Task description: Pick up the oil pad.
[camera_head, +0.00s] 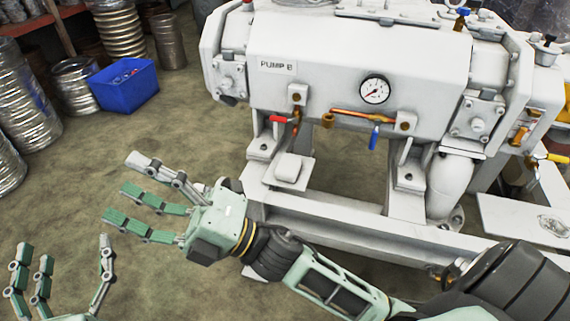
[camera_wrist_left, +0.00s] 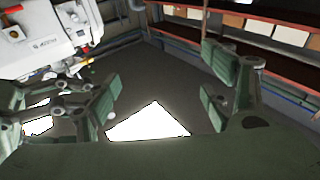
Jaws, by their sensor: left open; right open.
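I cannot clearly identify the oil pad in either view. In the left wrist view, a bright white four-sided patch (camera_wrist_left: 150,121) shows against the dark floor between my left gripper's fingers; I cannot tell if it is a pad. My left gripper (camera_head: 66,252) is open and empty at the lower left of the head view, fingers pointing up. Its spread fingers also show in the left wrist view (camera_wrist_left: 165,88). My right gripper (camera_head: 125,184) is open and empty over the floor, left of the pump, fingers pointing left.
A white pump (camera_head: 330,70) marked "PUMP B", with gauge and valve handles, stands on a white frame (camera_head: 350,236) right of my right gripper. A blue bin (camera_head: 124,86) and metal drums (camera_head: 75,84) stand at the upper left. The floor (camera_head: 90,180) between is clear.

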